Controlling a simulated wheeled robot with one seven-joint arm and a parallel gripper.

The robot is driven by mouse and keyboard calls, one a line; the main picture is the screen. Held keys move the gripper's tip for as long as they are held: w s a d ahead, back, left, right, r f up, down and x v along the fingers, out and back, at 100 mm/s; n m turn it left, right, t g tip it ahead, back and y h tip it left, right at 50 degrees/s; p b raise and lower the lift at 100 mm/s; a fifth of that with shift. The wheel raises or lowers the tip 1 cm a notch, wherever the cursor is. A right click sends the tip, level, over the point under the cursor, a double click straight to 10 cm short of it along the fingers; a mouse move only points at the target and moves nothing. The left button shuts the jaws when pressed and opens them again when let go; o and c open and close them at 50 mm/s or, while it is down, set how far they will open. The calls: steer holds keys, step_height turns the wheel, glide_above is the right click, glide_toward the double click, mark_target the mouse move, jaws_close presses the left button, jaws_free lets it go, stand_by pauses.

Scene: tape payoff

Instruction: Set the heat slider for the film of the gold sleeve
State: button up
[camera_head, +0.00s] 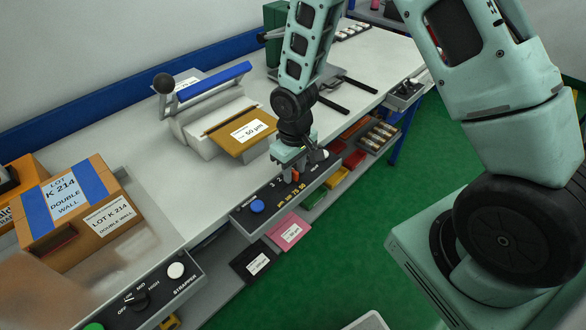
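The gold sleeve (238,142) lies on the sealer and bears a white label that seems to read 50 µm. The control panel (240,219) on the bench's front edge has a blue knob (257,206), white numerals and a row of small yellow marks. A small orange-red piece, apparently the heat slider (295,176), shows at the fingers of my gripper (294,178). My gripper points down over the panel and hides part of its scale. I cannot tell whether the fingers are closed on the slider or only around it.
The sealer (205,117) has a blue lever bar. Pink (291,229) and black (255,263) labelled sleeves lie below the panel. A cardboard box (82,211) and a strapper panel (150,293) stand at left. Coloured bins are right of my gripper. Green floor is open.

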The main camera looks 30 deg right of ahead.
mark_target(294, 171)
step_height(294, 171, up, 17)
steer(key=shift+r+b, duration=0.2)
steer(key=shift+b, duration=0.15)
stand_by(0.4)
stand_by(0.4)
steer(key=s+a+r+n, duration=0.1)
steer(key=s+a, duration=0.4)
steer(key=s, duration=0.6)
steer(key=s+a+r+n, duration=0.2)
steer(key=s+a, duration=0.4)
steer(key=s, duration=0.4)
steer(key=shift+s+r+n+y, duration=0.15)
steer(key=shift+s+n+y, duration=0.2)
steer(key=shift+n, duration=0.25)
